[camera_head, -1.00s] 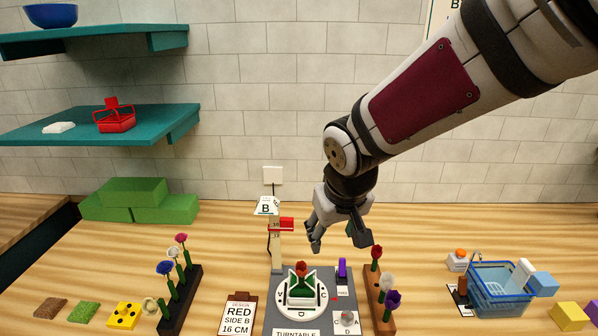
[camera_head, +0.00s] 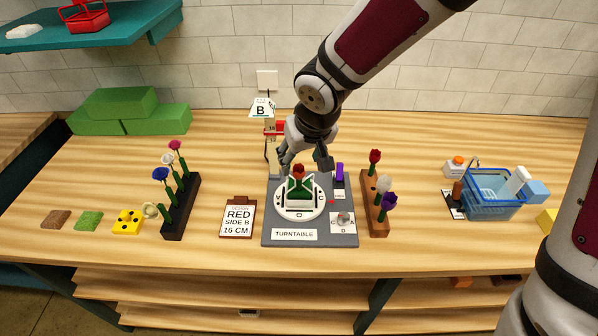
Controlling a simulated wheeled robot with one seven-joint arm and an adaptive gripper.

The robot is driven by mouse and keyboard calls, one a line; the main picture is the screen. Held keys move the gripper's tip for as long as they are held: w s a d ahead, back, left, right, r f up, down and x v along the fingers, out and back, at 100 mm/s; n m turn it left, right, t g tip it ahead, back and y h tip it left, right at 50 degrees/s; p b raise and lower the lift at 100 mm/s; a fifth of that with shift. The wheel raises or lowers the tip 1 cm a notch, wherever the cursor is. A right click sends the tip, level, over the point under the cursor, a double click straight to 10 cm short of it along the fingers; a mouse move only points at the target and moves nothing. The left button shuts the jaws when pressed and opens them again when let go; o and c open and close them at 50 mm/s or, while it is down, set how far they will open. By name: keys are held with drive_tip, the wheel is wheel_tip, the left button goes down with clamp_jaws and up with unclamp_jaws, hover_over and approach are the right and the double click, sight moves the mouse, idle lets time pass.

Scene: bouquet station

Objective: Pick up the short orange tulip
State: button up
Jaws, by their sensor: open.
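A short orange-red bloom (camera_head: 299,170) stands upright in a green holder (camera_head: 299,188) at the middle of the white turntable (camera_head: 284,207). It is the only orange-looking flower I can make out; its exact shape is too small to tell. My gripper (camera_head: 305,163) is open and points down, with its fingers on either side of and just above or behind the bloom. Nothing is between the fingers that I can see, and I cannot tell whether they touch the flower.
A brown rack (camera_head: 378,222) of red, white and purple flowers stands close on the right. A dark rack (camera_head: 174,224) of flowers is at left. A post with a red marker (camera_head: 272,130) is behind the turntable. A clipboard (camera_head: 238,229) and blue basket (camera_head: 490,208) lie farther off.

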sight(299, 163)
drive_tip(key=x, duration=0.5)
drive_tip(key=shift+w+r+b, duration=0.1)
drive_tip(key=shift+w+b, duration=0.05)
drive_tip(key=shift+b, duration=0.2)
drive_tip(key=shift+d, duration=0.1)
drive_tip(key=c, duration=0.8)
drive_tip(key=shift+c, duration=0.2)
drive_tip(key=shift+r, duration=0.1)
drive_tip(key=r, duration=0.2)
drive_tip(key=r+p, duration=0.1)
drive_tip(key=r, duration=0.1)
drive_tip(key=s+r, duration=0.1)
drive_tip(key=r, duration=0.2)
drive_tip(key=shift+s, duration=0.15)
drive_tip(key=s+d+p, duration=0.1)
drive_tip(key=s+d, duration=0.1)
drive_tip(key=s, duration=0.4)
drive_tip(key=s+d+p, duration=0.1)
drive_tip(key=s+d, duration=0.1)
drive_tip(key=s, duration=0.5)
drive_tip(key=shift+d, duration=0.35)
drive_tip(key=shift+f, duration=0.1)
